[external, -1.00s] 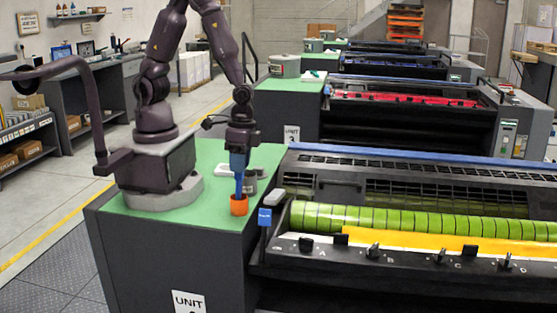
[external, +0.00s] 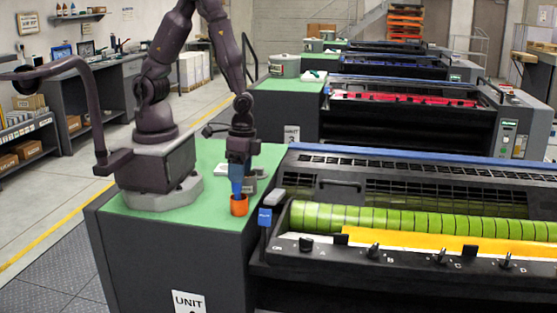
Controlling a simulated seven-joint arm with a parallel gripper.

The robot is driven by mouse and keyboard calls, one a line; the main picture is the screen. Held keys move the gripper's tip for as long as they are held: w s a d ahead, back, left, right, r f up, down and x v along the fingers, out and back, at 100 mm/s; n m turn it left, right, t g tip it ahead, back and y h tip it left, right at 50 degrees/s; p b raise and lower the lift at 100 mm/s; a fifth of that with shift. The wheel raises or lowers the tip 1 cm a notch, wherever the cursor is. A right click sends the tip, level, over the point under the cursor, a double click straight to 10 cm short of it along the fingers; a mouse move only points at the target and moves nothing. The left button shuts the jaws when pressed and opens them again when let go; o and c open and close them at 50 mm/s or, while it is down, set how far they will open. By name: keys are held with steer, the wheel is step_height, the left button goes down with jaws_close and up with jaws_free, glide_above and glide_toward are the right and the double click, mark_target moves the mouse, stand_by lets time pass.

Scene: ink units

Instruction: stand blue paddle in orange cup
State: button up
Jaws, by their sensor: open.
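The orange cup (external: 239,206) stands on the green top near its front right edge. The blue paddle (external: 237,184) stands roughly upright with its lower end inside the cup. My gripper (external: 238,164) is open, just above the cup, around or beside the paddle's upper part; I cannot tell whether the fingers touch it. The paddle's lower end is hidden by the cup wall.
The green top (external: 150,221) is clear in front of the cup. A grey can (external: 250,184) stands close behind the cup. A press with a green roller (external: 400,219) and small levers lies to the right. A blue-topped post (external: 264,216) rises beside the cup.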

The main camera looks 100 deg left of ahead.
step_height(320, 180, up, 13)
steer(key=a, duration=0.1)
steer(key=shift+w+a, duration=0.15)
steer(key=shift+w, duration=0.25)
steer(key=shift+s, duration=0.1)
steer(key=s+a+r+t, duration=0.1)
steer(key=s+r+t, duration=0.2)
steer(key=r, duration=0.3)
steer(key=s+a+r+t+y, duration=0.1)
steer(key=s+a+r+t, duration=0.1)
steer(key=r, duration=0.4)
steer(key=shift+s+a+r+t, duration=0.3)
steer(key=shift+s+t, duration=0.3)
steer(key=shift+s, duration=0.4)
